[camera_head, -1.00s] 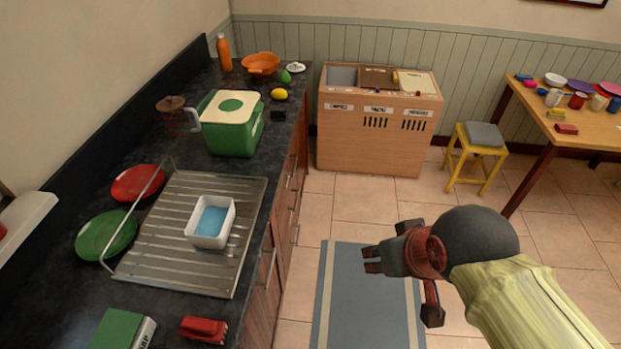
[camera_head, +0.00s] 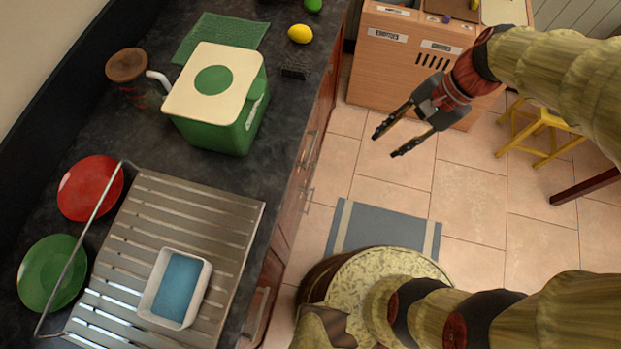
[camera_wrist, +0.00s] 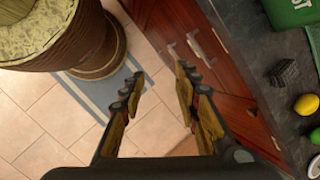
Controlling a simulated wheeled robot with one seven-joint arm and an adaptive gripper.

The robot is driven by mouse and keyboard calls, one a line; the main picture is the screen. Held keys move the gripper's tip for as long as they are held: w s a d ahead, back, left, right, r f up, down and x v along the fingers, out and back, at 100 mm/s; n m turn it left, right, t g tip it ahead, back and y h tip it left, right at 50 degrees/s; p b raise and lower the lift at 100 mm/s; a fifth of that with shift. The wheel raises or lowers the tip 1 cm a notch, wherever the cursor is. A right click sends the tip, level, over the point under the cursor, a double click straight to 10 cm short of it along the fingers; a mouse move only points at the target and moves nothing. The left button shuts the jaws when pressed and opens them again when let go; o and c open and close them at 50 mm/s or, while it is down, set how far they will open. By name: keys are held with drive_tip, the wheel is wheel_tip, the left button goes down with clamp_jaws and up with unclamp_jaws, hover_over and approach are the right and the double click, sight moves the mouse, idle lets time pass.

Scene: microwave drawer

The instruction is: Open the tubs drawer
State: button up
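The wooden cabinet fronts (camera_head: 320,115) run under the dark counter on its right side, with silver handles (camera_head: 308,150). In the wrist view the reddish-brown fronts (camera_wrist: 165,18) show with several handles (camera_wrist: 221,41). They look shut. No label shows which one is the tubs drawer. My gripper (camera_head: 386,144) is open and empty. It hangs over the tiled floor to the right of the fronts, apart from them, with its fingers pointing towards them. In the wrist view my gripper (camera_wrist: 160,76) has its two fingers spread below the handles.
The counter (camera_head: 225,180) holds a green box with a cream lid (camera_head: 215,95), a metal drying rack (camera_head: 235,205), a white tub (camera_head: 180,290) and plates. A wooden bin unit (camera_head: 385,65) stands at the back, a yellow stool (camera_head: 545,120) to its right.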

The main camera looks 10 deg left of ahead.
sight(311, 177)
drive_tip(key=w+a+f+m+g+y+b, duration=0.1)
drive_tip(key=w+a+f+m+y, duration=0.2)
drive_tip(key=f+m, duration=0.35)
drive_tip(key=w+a+f+m+g+y, duration=0.1)
drive_tip(key=w+a+f+m+y, duration=0.2)
drive_tip(key=f, duration=0.7)
drive_tip(key=w+a+f+m+g+y+b, duration=0.1)
drive_tip(key=w+a+f+m+g+y, duration=0.15)
drive_tip(key=w+f+m, duration=0.4)
drive_tip(key=s+a+f+m+t+y+b, duration=0.15)
drive_tip(key=f+m, duration=0.25)
drive_tip(key=f, duration=0.5)
drive_tip(key=s+a+f+m+t+y, duration=0.1)
drive_tip(key=s+f+m+t+y, duration=0.15)
drive_tip(key=f+m, duration=0.45)
drive_tip(key=s+a+f+m+t+y+b, duration=0.1)
drive_tip(key=s+a+f+m+t, duration=0.15)
drive_tip(key=f, duration=0.85)
drive_tip(key=shift+t, duration=0.4)
drive_tip(key=shift+w+a+r+b, duration=0.15)
drive_tip(key=shift+w+a, duration=0.1)
drive_tip(key=shift+a, duration=0.75)
drive_tip(key=shift+w+a+b, duration=0.2)
drive_tip(key=shift+w+a, duration=0.1)
drive_tip(key=shift+a, duration=0.75)
drive_tip(key=shift+w+a+r+b, duration=0.15)
drive_tip(key=shift+w+a, duration=0.1)
drive_tip(key=shift+a, duration=0.75)
drive_tip(key=c, duration=0.8)
clamp_jaws()
